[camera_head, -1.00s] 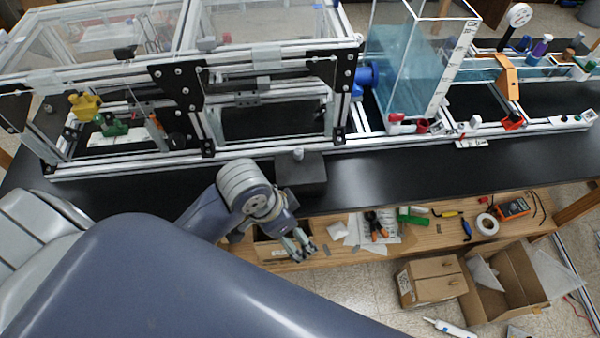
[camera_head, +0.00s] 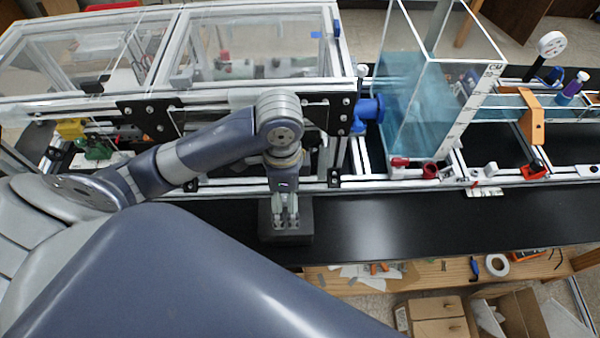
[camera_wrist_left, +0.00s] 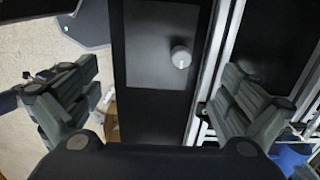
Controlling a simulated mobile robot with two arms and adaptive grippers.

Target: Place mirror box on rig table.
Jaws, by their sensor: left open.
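A dark grey box with a small round knob, which fits the mirror box (camera_head: 302,232), sits at the front edge of the black rig table (camera_head: 400,222). In the left wrist view its flat grey top (camera_wrist_left: 150,62) and pale knob (camera_wrist_left: 181,57) show from above. My left gripper (camera_head: 286,218) points down over the box in the head view and covers part of it. Its fingers are spread wide in the left wrist view (camera_wrist_left: 158,108), with nothing held between them. Whether the fingertips touch the box cannot be told. My right gripper is not in view.
A metal extrusion frame (camera_head: 450,178) runs along the table behind the box, with a clear water tank (camera_head: 420,110) at its right. The black tabletop right of the box is clear. Below the front edge are a wooden shelf (camera_head: 430,275) and cardboard boxes (camera_head: 437,310).

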